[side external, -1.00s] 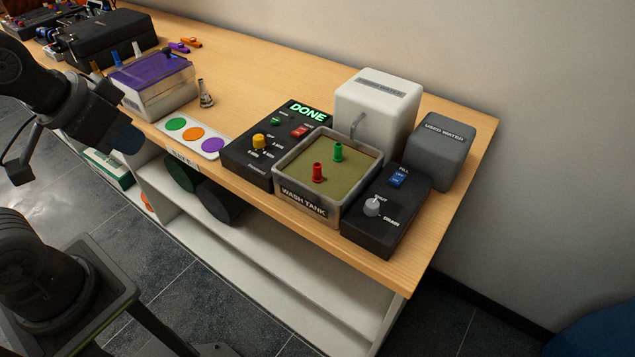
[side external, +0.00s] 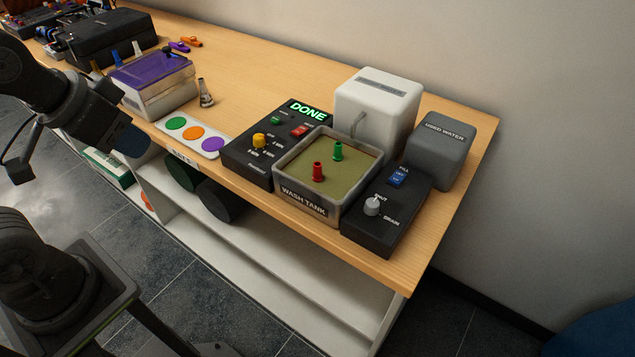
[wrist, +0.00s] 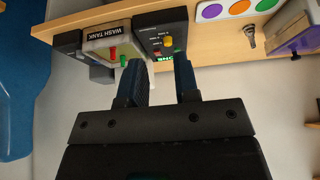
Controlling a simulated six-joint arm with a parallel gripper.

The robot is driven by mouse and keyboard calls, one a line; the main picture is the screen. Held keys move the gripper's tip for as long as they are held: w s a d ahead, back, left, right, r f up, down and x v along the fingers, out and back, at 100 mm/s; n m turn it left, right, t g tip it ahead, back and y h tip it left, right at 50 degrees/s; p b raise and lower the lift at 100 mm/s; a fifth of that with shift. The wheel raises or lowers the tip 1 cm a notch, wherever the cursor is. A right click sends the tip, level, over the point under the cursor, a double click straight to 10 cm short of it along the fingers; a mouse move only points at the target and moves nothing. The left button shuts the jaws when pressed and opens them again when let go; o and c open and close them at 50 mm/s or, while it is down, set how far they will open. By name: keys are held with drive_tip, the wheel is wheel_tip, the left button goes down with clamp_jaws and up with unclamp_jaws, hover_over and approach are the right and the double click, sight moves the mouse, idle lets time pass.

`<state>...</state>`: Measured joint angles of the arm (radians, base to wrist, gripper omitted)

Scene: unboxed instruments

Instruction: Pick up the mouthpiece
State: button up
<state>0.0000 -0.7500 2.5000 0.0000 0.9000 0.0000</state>
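A small silver, cone-shaped mouthpiece (side external: 206,94) stands on the table beside the purple-topped box; it also shows in the wrist view (wrist: 250,39). A red piece (side external: 317,172) and a green piece (side external: 338,151), both shaped like small mouthpieces, stand in the wash tank (side external: 304,203). They also show in the wrist view, red (wrist: 113,52) and green (wrist: 124,59). My gripper (wrist: 162,62) is open, its two blue fingers apart with nothing between them. In the side view my gripper (side external: 131,142) hangs off the table's front edge, apart from all these pieces.
A card with green, orange and purple dots (side external: 192,136) lies at the front edge. A black control box (side external: 262,163) reads DONE. A white tank (side external: 380,105), a grey used-water tank (side external: 440,150) and a drain box (side external: 392,225) stand right.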

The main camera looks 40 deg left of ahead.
drive_tip(key=shift+r, duration=0.1)
drive_tip(key=w+d+r+m+g, duration=0.35)
drive_tip(key=w+d+m, duration=0.2)
drive_tip(key=w, duration=0.65)
drive_tip(key=m+g, duration=0.2)
drive_tip(key=m, duration=0.2)
hover_over(318, 164)
wheel_tip(318, 164, down, 5)
drive_tip(key=shift+n, duration=0.25)
wheel_tip(318, 164, down, 14)
drive_tip(key=shift+r, duration=0.2)
drive_tip(key=shift+c, duration=0.2)
clamp_jaws()
drive_tip(key=shift+r, duration=0.1)
